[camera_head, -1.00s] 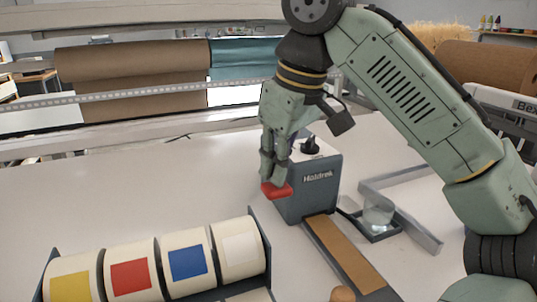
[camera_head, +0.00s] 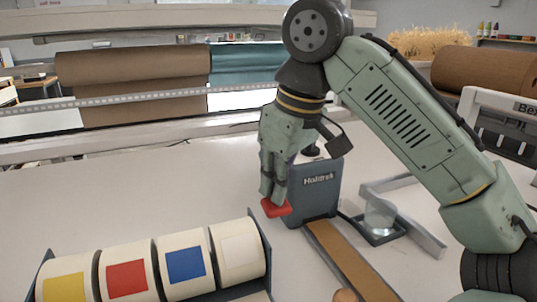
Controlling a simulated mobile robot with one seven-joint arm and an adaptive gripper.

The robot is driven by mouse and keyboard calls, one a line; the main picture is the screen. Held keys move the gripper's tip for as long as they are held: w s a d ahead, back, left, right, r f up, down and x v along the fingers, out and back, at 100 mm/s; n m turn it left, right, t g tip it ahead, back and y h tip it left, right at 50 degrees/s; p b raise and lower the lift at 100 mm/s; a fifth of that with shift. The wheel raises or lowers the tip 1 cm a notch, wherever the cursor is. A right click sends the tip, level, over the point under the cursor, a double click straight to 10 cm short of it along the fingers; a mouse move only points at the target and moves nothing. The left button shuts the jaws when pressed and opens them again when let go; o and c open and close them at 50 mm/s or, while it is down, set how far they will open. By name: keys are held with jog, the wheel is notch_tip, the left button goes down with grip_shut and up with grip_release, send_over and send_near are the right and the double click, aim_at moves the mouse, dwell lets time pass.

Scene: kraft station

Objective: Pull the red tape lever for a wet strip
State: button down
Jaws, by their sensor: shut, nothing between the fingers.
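The dark blue-grey tape dispenser (camera_head: 318,197) stands right of centre on the white table, with a light label on its upper front. The red lever (camera_head: 276,208) sits low at the dispenser's left side. My gripper (camera_head: 268,198) points down, shut and empty, with its fingertips at the top of the lever, seemingly touching it. The fingers hide part of the lever and its arm. A brown tape strip (camera_head: 350,262) lies in the dark channel running from the dispenser toward the front right.
A rack with several rolls (camera_head: 240,249) bearing yellow, red, blue and pale squares stands at the front left. A clear cup (camera_head: 379,216) sits in a dark tray right of the dispenser, beside a grey angled rail (camera_head: 418,232).

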jog(key=shift+r, duration=0.15)
jog(key=p+v, duration=0.4)
jog(key=w+a+p+v, duration=0.1)
jog(key=p+v, duration=0.1)
jog(key=p, duration=0.1)
jog(key=shift+s+r, duration=0.1)
jog(key=shift+r, duration=0.2)
jog(key=shift+w+a+b+v, duration=0.1)
jog(key=shift+a+v, duration=0.05)
jog(key=shift+v, duration=0.7)
jog(key=shift+w+a+b+v, duration=0.15)
jog(key=shift+a+v, duration=0.05)
jog(key=shift+v, duration=0.7)
jog(key=shift+w+a+b+v, duration=0.1)
jog(key=shift+a+v, duration=0.05)
jog(key=shift+v, duration=0.7)
jog(key=shift+r, duration=0.1)
